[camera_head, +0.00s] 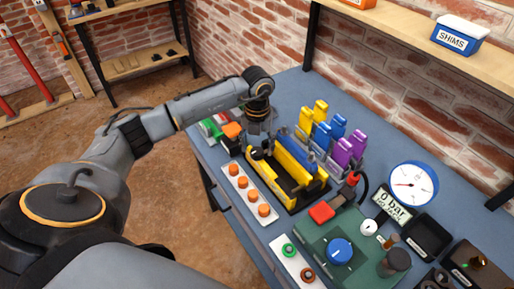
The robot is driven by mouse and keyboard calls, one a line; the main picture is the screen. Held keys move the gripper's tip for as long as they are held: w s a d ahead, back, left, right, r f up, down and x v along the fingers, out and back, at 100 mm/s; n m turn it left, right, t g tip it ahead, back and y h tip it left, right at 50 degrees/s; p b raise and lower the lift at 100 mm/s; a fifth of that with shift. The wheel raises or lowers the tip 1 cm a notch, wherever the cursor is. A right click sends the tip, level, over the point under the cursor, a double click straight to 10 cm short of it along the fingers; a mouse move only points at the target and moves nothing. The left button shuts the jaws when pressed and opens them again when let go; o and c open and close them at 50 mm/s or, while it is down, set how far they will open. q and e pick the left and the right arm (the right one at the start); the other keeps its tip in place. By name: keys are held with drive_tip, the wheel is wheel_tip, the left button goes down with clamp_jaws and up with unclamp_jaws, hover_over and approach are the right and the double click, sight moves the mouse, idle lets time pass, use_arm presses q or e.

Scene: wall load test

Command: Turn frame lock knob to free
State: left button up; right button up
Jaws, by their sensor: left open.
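A black and yellow frame (318,186) with yellow bars and a blue part stands in the middle of the blue bench. My left arm comes in from the left, and its open left gripper (262,148) points down at the far left end of the frame. A small dark round part shows at the fingertips; I cannot tell whether it is the lock knob or part of the gripper, nor whether there is contact. No lock marking is readable. My right gripper is out of view.
A white strip with several orange knobs (242,183) lies in front of the frame. Yellow, blue and purple clamp-like pieces (342,153) stand behind it. A green unit with a blue knob (339,251), a round gauge (413,184) and a "0 bar" display (393,205) sit at right.

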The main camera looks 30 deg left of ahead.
sight(257, 151)
use_arm(q)
wheel_tip(257, 151, up, 11)
drive_tip(key=shift+f, duration=0.15)
idle(0.5)
